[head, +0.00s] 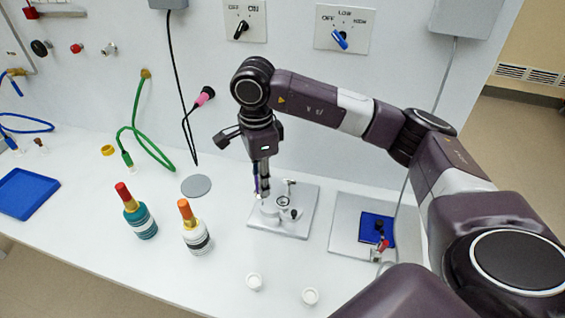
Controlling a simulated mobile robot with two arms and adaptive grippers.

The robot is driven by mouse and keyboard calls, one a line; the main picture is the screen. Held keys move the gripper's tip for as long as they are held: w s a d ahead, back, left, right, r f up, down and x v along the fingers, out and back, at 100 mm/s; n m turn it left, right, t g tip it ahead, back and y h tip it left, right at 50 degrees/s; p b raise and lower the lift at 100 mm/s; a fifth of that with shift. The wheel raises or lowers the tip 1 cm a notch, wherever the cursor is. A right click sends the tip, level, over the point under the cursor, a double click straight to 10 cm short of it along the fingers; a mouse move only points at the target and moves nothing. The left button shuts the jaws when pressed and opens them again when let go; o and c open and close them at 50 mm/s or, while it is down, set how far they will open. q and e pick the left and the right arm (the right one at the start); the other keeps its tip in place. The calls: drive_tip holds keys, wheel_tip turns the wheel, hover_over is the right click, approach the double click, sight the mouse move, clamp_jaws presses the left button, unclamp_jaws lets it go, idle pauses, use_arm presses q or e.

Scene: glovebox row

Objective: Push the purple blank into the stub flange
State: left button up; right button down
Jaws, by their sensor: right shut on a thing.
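My right gripper (262,190) points down over the left part of a pale fixture on a grey plate (300,226). It is shut on a small purple piece, which looks like the purple blank (256,187); only a sliver of it shows beside the fingers. The fixture has a round ring-like opening (283,202) that may be the stub flange, just right of the fingertips. Whether the blank touches the fixture I cannot tell. My left gripper is not in view.
Two banded bottles, one teal (145,223) and one white (197,238), stand left of the fixture. A second plate with a blue pad (374,229) is to the right. A blue tray (27,193) lies far left.

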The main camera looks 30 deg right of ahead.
use_arm(q)
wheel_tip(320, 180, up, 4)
drive_tip(key=p, duration=0.3)
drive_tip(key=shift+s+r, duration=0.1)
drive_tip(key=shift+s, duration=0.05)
use_arm(e)
drive_tip(key=w+d+f+m, duration=0.1)
drive_tip(key=d+f+m, duration=0.1)
drive_tip(key=d+m, duration=0.5)
drive_tip(key=m, duration=0.5)
drive_tip(key=shift+w+d+f+m, duration=0.2)
drive_tip(key=shift+w+f+m, duration=0.1)
drive_tip(key=shift+w+m, duration=0.1)
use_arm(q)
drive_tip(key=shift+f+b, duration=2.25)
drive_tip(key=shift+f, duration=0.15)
use_arm(e)
drive_tip(key=shift+f, duration=2.95)
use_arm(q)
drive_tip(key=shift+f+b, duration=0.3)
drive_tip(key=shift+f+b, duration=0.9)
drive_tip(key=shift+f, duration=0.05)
use_arm(e)
drive_tip(key=shift+f, duration=1.15)
